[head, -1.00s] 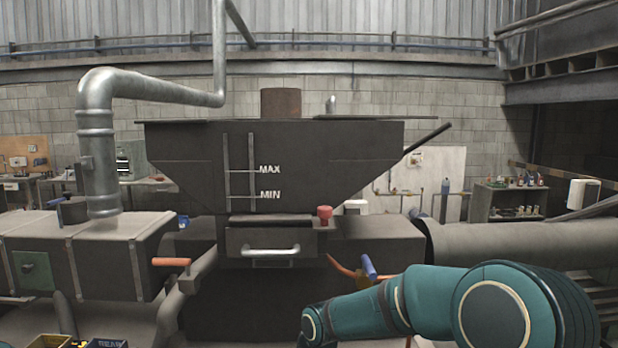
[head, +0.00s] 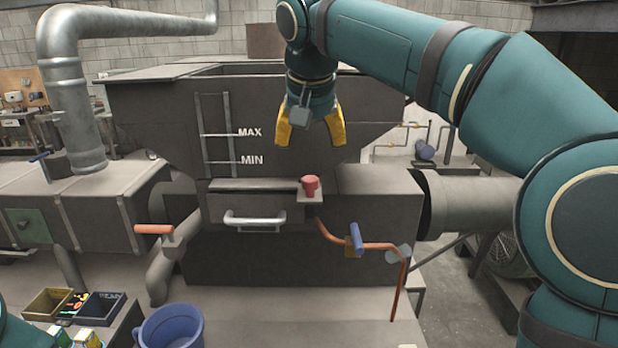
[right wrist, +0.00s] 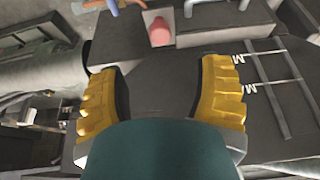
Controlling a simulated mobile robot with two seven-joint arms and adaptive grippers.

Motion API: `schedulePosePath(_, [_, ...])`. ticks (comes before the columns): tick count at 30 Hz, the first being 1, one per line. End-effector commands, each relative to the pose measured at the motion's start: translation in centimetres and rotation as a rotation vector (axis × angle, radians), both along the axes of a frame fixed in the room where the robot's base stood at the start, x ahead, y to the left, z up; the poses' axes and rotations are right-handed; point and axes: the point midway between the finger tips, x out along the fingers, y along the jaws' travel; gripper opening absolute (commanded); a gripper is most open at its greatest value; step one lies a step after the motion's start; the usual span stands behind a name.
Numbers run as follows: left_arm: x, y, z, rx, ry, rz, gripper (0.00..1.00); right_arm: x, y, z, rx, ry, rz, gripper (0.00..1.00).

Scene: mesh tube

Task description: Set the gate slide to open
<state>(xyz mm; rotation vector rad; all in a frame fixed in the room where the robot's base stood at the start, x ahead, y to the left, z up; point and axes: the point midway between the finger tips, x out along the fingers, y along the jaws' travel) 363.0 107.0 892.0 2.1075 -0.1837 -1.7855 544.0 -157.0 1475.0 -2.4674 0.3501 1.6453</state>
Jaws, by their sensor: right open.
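The dark hopper (head: 165,120) carries MAX and MIN marks. Under it is a dark front plate (head: 222,241) with a silver bar handle (head: 254,221), which looks like the gate slide; I cannot tell its setting. A red knob (head: 310,187) stands at the plate's right end; it also shows in the right wrist view (right wrist: 159,33). My right gripper (head: 311,136) is open and empty, pointing down in front of the hopper, above the knob and apart from it. Its yellow fingers (right wrist: 160,90) are spread in the right wrist view. My left gripper is out of view.
An orange-handled lever (head: 153,229) is left of the plate. A blue-handled valve (head: 356,238) sits on a copper pipe at the right. A blue bucket (head: 172,329) and small bins (head: 47,304) are at the lower left. Space before the handle is clear.

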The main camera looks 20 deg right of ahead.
Motion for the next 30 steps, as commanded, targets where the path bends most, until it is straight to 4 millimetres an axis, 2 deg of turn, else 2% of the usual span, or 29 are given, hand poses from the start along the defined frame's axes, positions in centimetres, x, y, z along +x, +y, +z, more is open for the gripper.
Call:
schedulePosePath(1, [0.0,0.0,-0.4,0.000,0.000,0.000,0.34,0.4,-0.2,-1.3,-0.002,0.004,-0.002,0.66])
schedulePosePath(6, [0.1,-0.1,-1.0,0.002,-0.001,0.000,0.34,1.7,-0.5,-4.4,-0.001,0.003,-0.001,0.66])
schedulePosePath(15, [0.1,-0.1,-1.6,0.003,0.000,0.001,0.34,3.4,-1.0,-8.7,0.000,0.003,0.000,0.66])
schedulePosePath(21, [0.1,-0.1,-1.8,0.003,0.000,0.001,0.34,3.9,-1.1,-9.7,0.001,0.001,0.000,0.66])
schedulePosePath(30, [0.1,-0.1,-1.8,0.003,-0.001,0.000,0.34,3.9,-1.1,-9.7,0.001,0.001,0.001,0.64])
